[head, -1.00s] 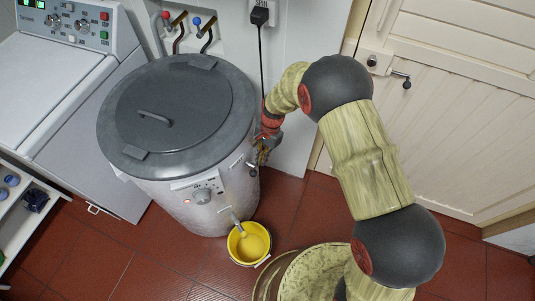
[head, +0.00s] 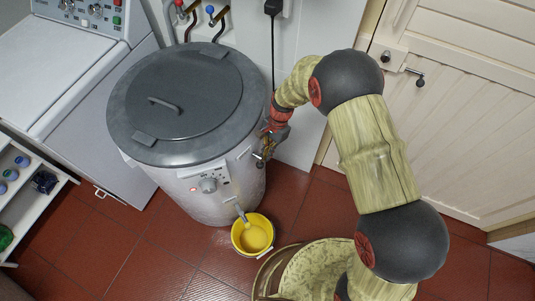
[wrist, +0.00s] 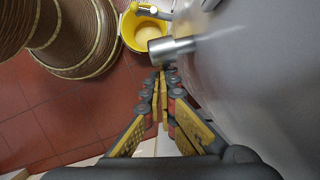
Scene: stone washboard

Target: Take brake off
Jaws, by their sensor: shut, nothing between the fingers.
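No part marked as a brake can be made out. A large grey drum (head: 140,167) with a dark round lid (head: 190,85) stands near the middle of the head view. My gripper (head: 262,158) is at the drum's right side, close to its wall. In the wrist view my gripper's fingers (wrist: 161,80) are shut with nothing between them. A short metal cylinder (wrist: 171,48) juts from the drum wall (wrist: 240,60) just beyond the fingertips. Whether the fingers touch it, I cannot tell.
A yellow bucket (head: 240,243) stands on the red tiles under the drum's tap (head: 240,211). A control knob (head: 208,185) is on the drum's front. A white machine (head: 60,75) stands left, a shelf (head: 40,205) lower left, a white door (head: 465,110) right.

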